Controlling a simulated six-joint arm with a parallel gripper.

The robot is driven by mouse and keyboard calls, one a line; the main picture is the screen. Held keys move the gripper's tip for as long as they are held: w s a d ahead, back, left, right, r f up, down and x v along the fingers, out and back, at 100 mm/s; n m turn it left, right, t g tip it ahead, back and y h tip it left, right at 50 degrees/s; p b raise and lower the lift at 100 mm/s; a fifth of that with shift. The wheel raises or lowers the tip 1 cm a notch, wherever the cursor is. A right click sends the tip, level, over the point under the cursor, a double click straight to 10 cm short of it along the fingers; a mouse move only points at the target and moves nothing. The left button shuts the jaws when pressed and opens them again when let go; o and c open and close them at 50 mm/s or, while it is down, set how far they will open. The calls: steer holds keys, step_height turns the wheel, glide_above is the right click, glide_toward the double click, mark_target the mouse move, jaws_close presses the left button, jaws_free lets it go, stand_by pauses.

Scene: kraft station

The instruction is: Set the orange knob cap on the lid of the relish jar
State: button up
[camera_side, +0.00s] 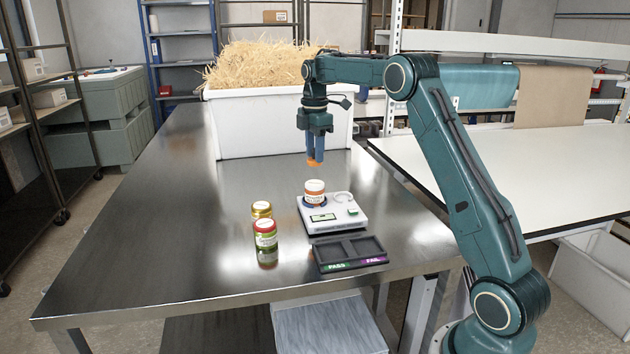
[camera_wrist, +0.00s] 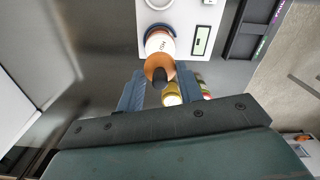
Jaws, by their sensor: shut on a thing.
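My gripper (camera_side: 315,157) points straight down and is shut on the orange knob cap (camera_side: 312,163), held in the air above the jar on the scale. In the wrist view the cap (camera_wrist: 158,66) shows between the blue fingers of my gripper (camera_wrist: 160,80). The jar on the scale (camera_side: 315,193) is upright, with a white top and an orange-and-white body. Its pale lettered top (camera_wrist: 160,42) is partly covered by the cap in the wrist view. The lettering is too small to read, so I cannot confirm it is the relish jar. A clear gap separates cap and jar.
The white scale (camera_side: 346,215) stands on the steel table (camera_side: 160,230). A red-lidded jar (camera_side: 265,234) and a gold-lidded jar (camera_side: 261,210) stand to its left. A dark PASS/FAIL tray (camera_side: 328,253) lies in front. A white straw-filled bin (camera_side: 235,130) stands behind. The table's left side is clear.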

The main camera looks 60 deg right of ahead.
mark_target(315, 164)
steer(key=shift+f, duration=2.2)
steer(key=shift+f, duration=0.7)
stand_by(1.0)
steer(key=o, duration=1.1)
steer(key=shift+r, duration=0.2)
steer(key=shift+r, duration=3.8)
